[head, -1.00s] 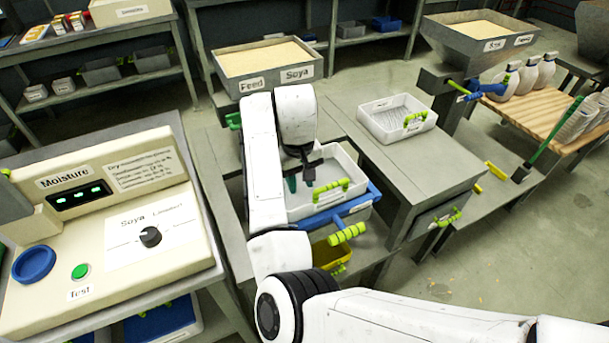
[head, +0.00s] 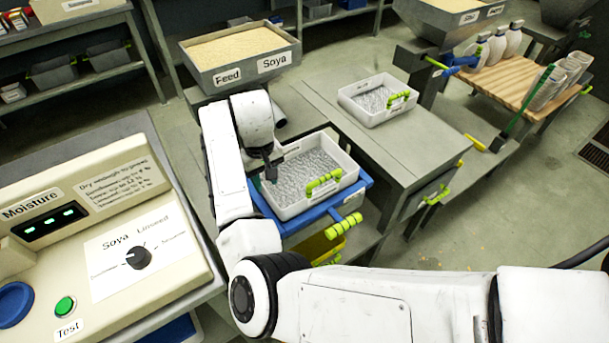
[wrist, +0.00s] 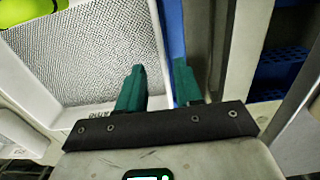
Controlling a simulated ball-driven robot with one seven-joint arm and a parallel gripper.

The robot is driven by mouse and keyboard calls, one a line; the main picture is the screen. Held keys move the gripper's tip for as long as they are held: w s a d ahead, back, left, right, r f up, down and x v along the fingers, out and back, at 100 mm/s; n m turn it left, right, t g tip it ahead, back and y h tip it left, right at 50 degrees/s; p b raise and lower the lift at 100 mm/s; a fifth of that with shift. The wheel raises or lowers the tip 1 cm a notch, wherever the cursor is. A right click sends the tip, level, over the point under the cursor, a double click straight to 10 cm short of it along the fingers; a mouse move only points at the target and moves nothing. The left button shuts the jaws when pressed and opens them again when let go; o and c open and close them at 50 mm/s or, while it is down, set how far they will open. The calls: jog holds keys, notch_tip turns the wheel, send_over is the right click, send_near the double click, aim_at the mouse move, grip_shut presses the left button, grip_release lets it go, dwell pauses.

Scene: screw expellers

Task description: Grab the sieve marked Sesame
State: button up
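A white sieve (head: 330,160) with a metal mesh floor and a yellow-green handle sits in a blue frame (head: 362,182) below the Feed hopper. A second similar white sieve (head: 345,97) stands on the grey bench to the right. I cannot read a name on either one in the head view. My gripper (head: 268,174) is at the left side of the framed sieve. In the wrist view my gripper (wrist: 160,76) is open, its green fingers on either side of a white sieve wall (wrist: 157,35). Small lettering there is partly hidden and unreadable.
The moisture tester (head: 90,225) stands at the left. The Feed and Soya hopper (head: 272,62) is behind the framed sieve. A wooden table (head: 515,85) with white bottles is at the right. Open floor lies at the lower right.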

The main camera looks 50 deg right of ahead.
aim_at(264, 189)
jog(key=f, duration=0.4)
jog(key=shift+w+a+f, duration=0.2)
grip_shut()
dwell(0.3)
